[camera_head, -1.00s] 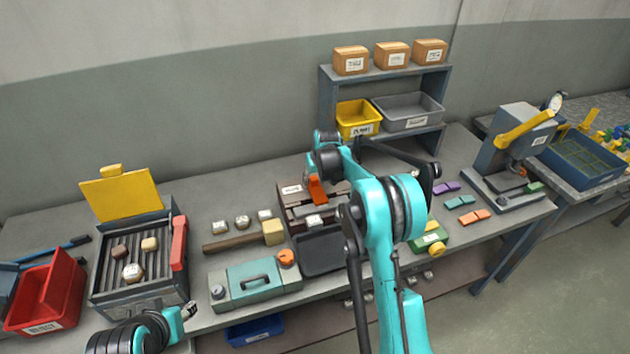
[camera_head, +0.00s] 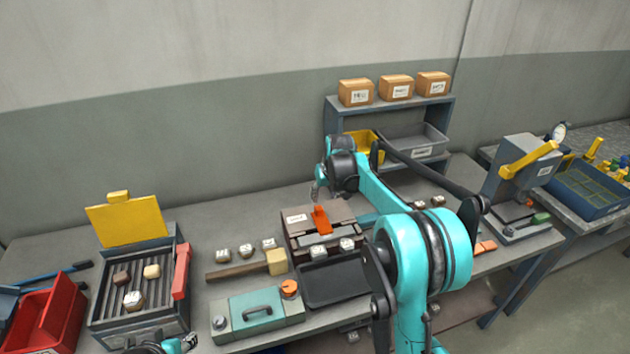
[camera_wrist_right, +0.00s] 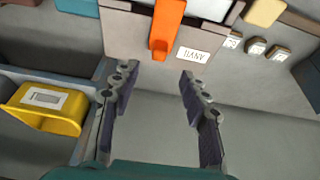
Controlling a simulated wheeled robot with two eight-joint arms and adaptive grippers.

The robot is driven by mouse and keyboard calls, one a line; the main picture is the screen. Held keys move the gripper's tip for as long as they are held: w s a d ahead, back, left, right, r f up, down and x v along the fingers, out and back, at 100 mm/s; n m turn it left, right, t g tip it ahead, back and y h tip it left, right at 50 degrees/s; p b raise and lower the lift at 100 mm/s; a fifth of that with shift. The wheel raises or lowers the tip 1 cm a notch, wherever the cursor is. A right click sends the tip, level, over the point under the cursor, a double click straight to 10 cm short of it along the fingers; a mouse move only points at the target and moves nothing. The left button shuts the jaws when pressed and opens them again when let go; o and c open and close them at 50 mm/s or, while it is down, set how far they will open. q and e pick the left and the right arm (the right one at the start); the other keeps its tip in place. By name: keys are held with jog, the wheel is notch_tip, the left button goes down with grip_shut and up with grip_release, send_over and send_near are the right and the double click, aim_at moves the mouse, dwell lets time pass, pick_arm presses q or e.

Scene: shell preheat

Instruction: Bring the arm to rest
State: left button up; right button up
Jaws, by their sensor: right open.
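My right arm reaches over the bench from the lower right. Its gripper (camera_head: 318,188) is just beyond and above the brown box (camera_head: 296,222) with the orange handle (camera_head: 321,219). In the right wrist view the gripper (camera_wrist_right: 157,82) has its fingers wide apart with nothing between them. The orange handle (camera_wrist_right: 165,28) lies just ahead of the fingertips and looks apart from them. My left gripper (camera_head: 186,343) only peeks in at the bottom edge, and its jaws are too small to read.
A grill heater (camera_head: 140,312) with a raised yellow lid (camera_head: 127,221) stands left, beside a red bin (camera_head: 42,325). A teal case (camera_head: 256,314) and dark tray (camera_head: 333,284) lie in front. A shelf (camera_head: 449,128) with boxes and bins rises behind the right arm.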

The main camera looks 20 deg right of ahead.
jog(key=s+a+r+t+b, duration=0.1)
jog(key=s+a+r, duration=0.15)
jog(key=s, duration=0.65)
jog(key=s+a+r+b, duration=0.15)
jog(key=s+r, duration=0.25)
jog(key=s, duration=0.6)
jog(key=s+a+f+t+b, duration=0.1)
jog(key=s+f, duration=0.3)
jog(key=s, duration=0.5)
jog(key=s+a+f+b, duration=0.1)
jog(key=s+f, duration=0.4)
jog(key=s, duration=0.5)
jog(key=shift+a+t, duration=0.3)
jog(key=shift+t, duration=0.1)
